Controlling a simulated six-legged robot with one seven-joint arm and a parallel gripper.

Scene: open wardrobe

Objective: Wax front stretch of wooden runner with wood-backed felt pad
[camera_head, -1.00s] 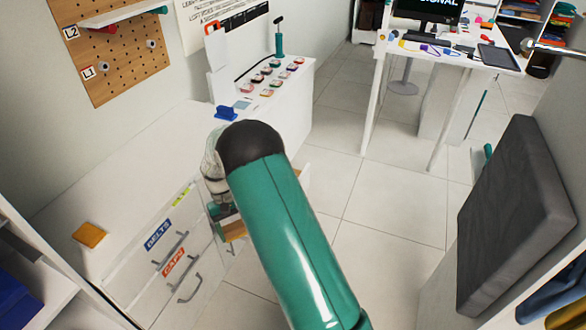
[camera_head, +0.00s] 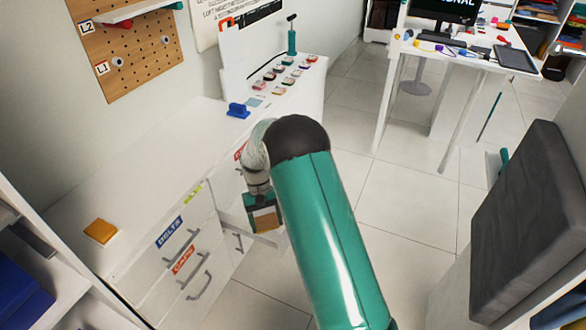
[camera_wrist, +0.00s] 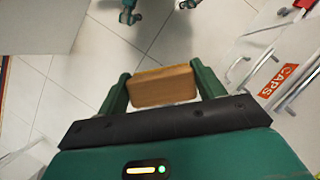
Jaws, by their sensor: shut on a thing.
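My gripper (camera_head: 262,208) is shut on the wood-backed felt pad (camera_wrist: 162,87). In the wrist view the pad is a brown wooden block with a thin yellowish edge, squeezed between the two green fingers. In the head view the pad (camera_head: 265,220) shows as a small tan patch at the fingertips, in front of the dresser's drawer fronts. Floor tiles show past the pad in the wrist view, and it appears held in the air. I cannot make out the wooden runner for certain; my arm and gripper cover part of the drawer area.
The white dresser (camera_head: 150,165) has drawers labelled BELTS and CAPS with grey handles. An orange block (camera_head: 100,231) and a blue tool (camera_head: 238,110) lie on its top. A dark cushion (camera_head: 530,225) stands at the right. The tiled floor (camera_head: 415,200) between is clear.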

